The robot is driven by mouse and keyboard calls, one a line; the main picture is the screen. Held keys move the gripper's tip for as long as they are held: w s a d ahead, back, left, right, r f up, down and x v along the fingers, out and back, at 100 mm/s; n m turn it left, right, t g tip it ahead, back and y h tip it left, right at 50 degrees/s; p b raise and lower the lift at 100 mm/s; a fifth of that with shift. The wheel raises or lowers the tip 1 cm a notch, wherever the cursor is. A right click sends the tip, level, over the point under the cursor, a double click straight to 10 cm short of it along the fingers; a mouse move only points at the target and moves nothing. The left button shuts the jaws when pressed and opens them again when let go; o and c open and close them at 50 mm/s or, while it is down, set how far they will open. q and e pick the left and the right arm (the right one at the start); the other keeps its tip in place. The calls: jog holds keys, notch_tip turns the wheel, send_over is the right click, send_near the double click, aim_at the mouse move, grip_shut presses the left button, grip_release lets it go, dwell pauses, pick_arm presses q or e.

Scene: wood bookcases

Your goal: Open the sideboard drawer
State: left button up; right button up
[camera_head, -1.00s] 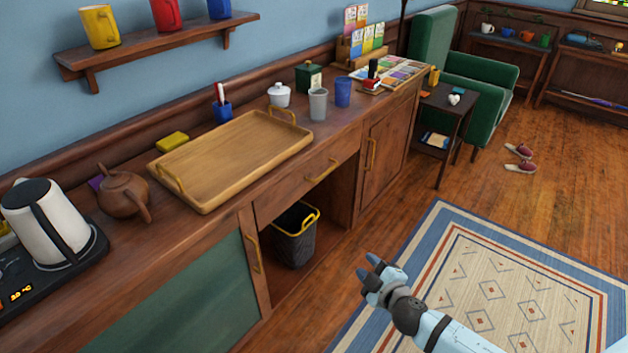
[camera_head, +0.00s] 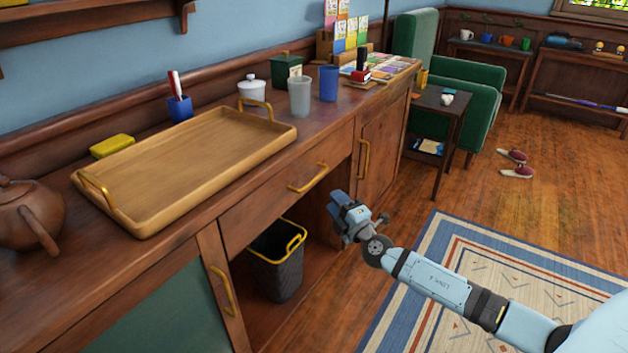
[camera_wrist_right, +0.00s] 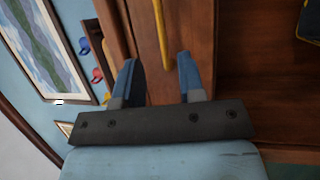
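The wooden sideboard (camera_head: 215,258) runs along the wall. Its drawer (camera_head: 262,207) is shut, above an open bay, and has a gold bar handle (camera_head: 308,178). My right gripper (camera_head: 343,205) is in front of the sideboard, a little right of and below the drawer handle, not touching it. In the right wrist view, the two blue fingers (camera_wrist_right: 158,78) are apart with nothing held between them. A gold handle (camera_wrist_right: 161,38) shows beyond the fingertips, against brown wood. My left gripper is not in view.
A wooden tray (camera_head: 195,165) and a teapot (camera_head: 28,212) stand on the sideboard top. A dark bin (camera_head: 277,268) is in the open bay below the drawer. The cupboard door right of the drawer has a gold handle (camera_head: 364,158).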

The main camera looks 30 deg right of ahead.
aim_at(315, 178)
jog(key=w, duration=0.3)
jog(key=w+r, duration=0.1)
jog(key=w, duration=0.6)
jog(key=shift+r, duration=0.35)
grip_shut()
